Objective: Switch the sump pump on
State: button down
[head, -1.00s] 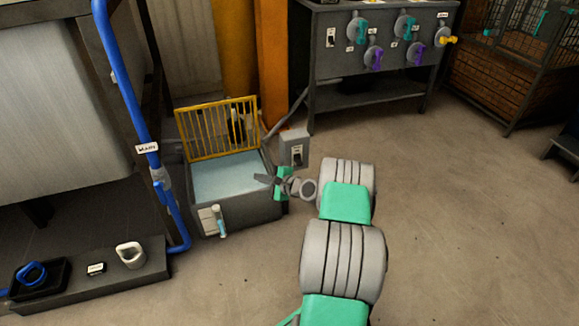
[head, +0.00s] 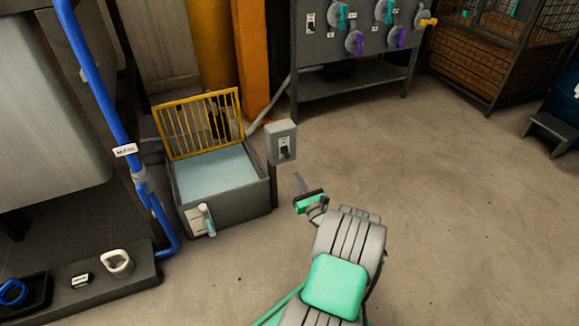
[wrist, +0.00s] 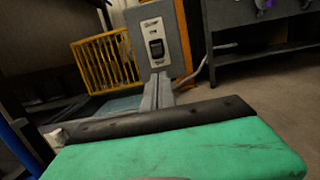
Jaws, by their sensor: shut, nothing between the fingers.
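The sump pump switch is a dark rocker (head: 284,149) on a grey box (head: 281,133) that stands on a post at the right corner of the sump. In the wrist view the rocker (wrist: 157,49) sits in a pale plate on the box, just beyond my fingertips. My gripper (head: 298,180) is shut and empty, below and a little right of the box in the head view. In the wrist view its closed fingers (wrist: 158,92) point up toward the box; contact is not seen. The sump (head: 215,173) holds pale blue liquid, and its yellow grate (head: 198,124) stands raised behind.
A blue pipe (head: 104,100) runs down left of the sump. A low ledge (head: 120,283) with a white ring-shaped item (head: 117,262) lies at front left. A panel with several coloured valves (head: 330,58) stands behind.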

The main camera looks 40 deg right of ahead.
aim_at(286, 154)
jog(key=b+x, duration=0.3)
jog(key=x, duration=0.4)
jog(key=shift+w, duration=0.25)
jog(key=shift+d+r, duration=0.1)
jog(key=shift+s+r+g+p, duration=0.15)
jog(key=shift+r+g+p, duration=0.1)
jog(key=shift+g+p, duration=0.8)
jog(key=shift+r+y+p, duration=0.15)
jog(key=shift+y+p, duration=0.15)
jog(key=shift+p, duration=0.55)
